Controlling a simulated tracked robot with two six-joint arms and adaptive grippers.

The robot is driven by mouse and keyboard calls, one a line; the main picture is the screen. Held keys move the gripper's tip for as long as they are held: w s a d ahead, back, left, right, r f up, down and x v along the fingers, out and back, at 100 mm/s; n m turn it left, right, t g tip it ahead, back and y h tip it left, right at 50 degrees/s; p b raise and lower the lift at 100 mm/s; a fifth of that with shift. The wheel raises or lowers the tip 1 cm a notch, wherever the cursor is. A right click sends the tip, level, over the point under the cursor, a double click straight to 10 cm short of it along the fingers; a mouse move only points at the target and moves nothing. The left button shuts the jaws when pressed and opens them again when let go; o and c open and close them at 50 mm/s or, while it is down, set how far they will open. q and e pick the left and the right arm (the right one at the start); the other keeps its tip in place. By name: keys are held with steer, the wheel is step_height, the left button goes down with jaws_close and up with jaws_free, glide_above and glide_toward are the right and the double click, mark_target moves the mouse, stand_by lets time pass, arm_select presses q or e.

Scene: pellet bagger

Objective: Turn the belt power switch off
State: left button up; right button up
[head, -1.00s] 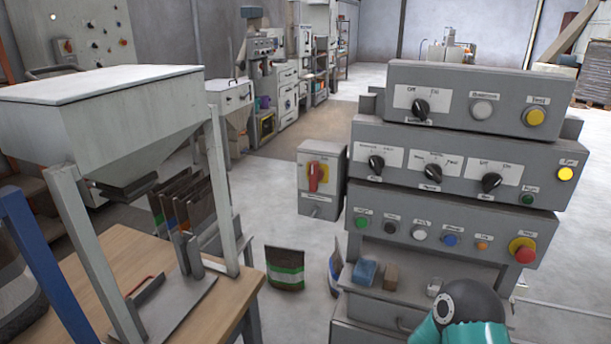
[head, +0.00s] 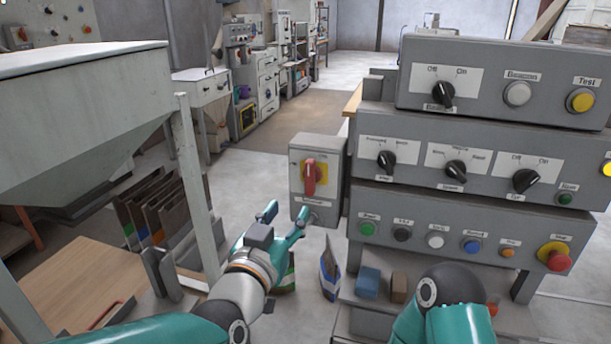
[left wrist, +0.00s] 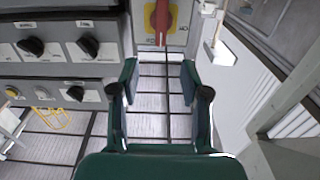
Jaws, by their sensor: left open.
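A grey switch box (head: 333,158) carries a red rotary handle (head: 309,180) on a yellow plate. The handle stands about upright; its label is too small to read, so I cannot confirm it is the belt power switch. My left gripper (head: 285,220) is open and empty, just in front of and below the handle, apart from it. In the left wrist view the red handle (left wrist: 160,20) shows at the top, beyond and between the open fingers (left wrist: 159,82). My right gripper is not in view; only its arm shows at the bottom.
A stacked control console (head: 520,150) with knobs and buttons stands right of the box. A hopper (head: 80,120) on posts stands over a wooden table (head: 60,285) at left. A blue block (head: 368,283) and brown block (head: 399,287) lie below the console.

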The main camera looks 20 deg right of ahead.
mark_target(308, 177)
arm_select(q)
steer(key=p+x, duration=0.4)
steer(key=x, duration=1)
steer(key=shift+a+f, duration=0.1)
jaws_close()
